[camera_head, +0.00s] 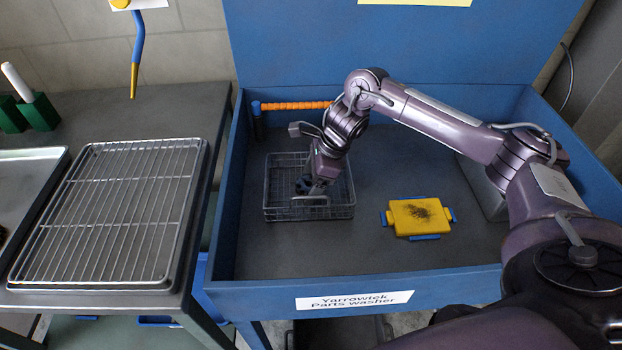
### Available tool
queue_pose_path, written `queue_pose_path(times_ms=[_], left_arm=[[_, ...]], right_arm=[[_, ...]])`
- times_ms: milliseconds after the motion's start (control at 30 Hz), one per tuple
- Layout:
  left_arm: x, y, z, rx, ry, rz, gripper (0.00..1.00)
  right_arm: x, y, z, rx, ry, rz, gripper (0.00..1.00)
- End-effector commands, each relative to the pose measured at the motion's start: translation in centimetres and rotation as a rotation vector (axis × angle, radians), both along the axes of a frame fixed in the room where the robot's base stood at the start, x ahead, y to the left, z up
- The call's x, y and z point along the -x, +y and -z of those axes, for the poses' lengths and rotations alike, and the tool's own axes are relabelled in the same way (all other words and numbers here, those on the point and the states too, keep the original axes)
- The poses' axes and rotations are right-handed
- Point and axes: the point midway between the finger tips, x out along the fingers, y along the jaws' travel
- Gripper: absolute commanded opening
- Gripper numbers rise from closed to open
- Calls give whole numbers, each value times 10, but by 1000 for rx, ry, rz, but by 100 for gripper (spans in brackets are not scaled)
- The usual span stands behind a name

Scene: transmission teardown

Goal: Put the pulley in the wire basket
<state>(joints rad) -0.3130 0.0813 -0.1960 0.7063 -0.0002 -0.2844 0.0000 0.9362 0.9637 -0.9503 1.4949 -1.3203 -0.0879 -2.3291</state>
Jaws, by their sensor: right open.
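The wire basket (282,212) stands in the left part of the blue parts washer. My right gripper (315,193) reaches down into the basket from above and is open. A small dark round part (303,185), which looks like the pulley, is at the gripper's fingertips, within the basket's outline. I cannot tell whether it rests on the basket floor or touches the fingers, because the gripper partly hides it. My left gripper is not in view.
The blue parts washer (260,294) has raised walls around its tray. A yellow block with blue tabs (412,216) lies right of the basket. An orange hose (295,105) runs behind it. A wire rack (112,210) lies on the left bench.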

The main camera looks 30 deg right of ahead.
Motion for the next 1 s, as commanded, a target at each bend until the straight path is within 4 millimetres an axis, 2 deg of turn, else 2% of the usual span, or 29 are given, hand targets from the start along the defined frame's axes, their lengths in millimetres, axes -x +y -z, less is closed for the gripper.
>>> queue_pose_path(times_ms=[167,267,533,667,733,1000], left_arm=[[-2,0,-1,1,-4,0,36],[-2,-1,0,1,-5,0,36],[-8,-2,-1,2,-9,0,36],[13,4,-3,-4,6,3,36],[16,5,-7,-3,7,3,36],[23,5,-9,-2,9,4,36]], right_arm=[[0,-1,-2,0,-1,0,81],[0,-5,-11,0,-4,2,81],[10,-24,-63,2,-5,2,81],[14,-33,-89,2,-5,2,81],[16,-36,-100,2,-4,3,81],[20,-42,-112,0,0,2,81]])
